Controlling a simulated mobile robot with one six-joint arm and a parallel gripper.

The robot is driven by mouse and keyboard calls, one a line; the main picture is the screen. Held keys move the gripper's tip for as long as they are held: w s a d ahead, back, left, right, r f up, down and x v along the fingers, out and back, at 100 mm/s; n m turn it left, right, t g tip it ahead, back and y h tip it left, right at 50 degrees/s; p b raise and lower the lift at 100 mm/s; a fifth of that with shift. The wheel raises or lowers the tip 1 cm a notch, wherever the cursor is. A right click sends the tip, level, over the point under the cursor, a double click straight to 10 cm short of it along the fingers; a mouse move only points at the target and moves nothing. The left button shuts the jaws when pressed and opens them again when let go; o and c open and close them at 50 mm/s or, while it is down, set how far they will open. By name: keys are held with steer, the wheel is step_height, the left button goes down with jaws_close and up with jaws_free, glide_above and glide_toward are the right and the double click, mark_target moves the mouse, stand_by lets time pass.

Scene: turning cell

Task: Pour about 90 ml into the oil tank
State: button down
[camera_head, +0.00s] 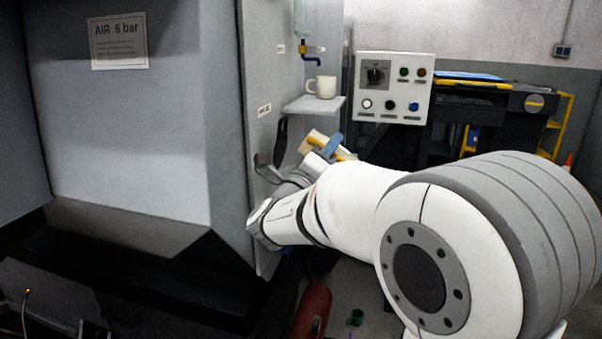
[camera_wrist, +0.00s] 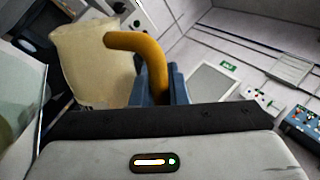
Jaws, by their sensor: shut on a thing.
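My gripper (camera_wrist: 165,85) has blue fingers shut on the yellow-orange handle (camera_wrist: 140,50) of a cream jug (camera_wrist: 88,62). In the wrist view the jug is at the upper left and looks tilted; its contents are hidden. In the head view the jug (camera_head: 312,143) is beyond my arm, by the grey machine's side, with a blue finger (camera_head: 333,146) on its handle. A grey open-topped shape (camera_head: 266,170) with a dark upright piece sits left of the jug; I cannot tell if it is the oil tank. No stream of liquid shows.
A white mug (camera_head: 321,87) stands on a small shelf (camera_head: 314,106) under a clear vessel with a blue outlet (camera_head: 310,56). A control box (camera_head: 394,87) is to the right.

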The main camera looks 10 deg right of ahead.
steer(key=s+d+f+m+g+b, duration=0.1)
steer(key=d+f+m+g+b, duration=0.1)
steer(key=f+m, duration=0.3)
steer(key=s+d+f+m+g+b, duration=0.1)
steer(key=d+f+m+g+b, duration=0.2)
steer(key=m, duration=0.5)
steer(key=shift+s+f+g+y+b, duration=0.35)
steer(key=shift+f+g+b, duration=0.35)
steer(key=shift+f+b, duration=0.6)
steer(key=shift+s, duration=0.1)
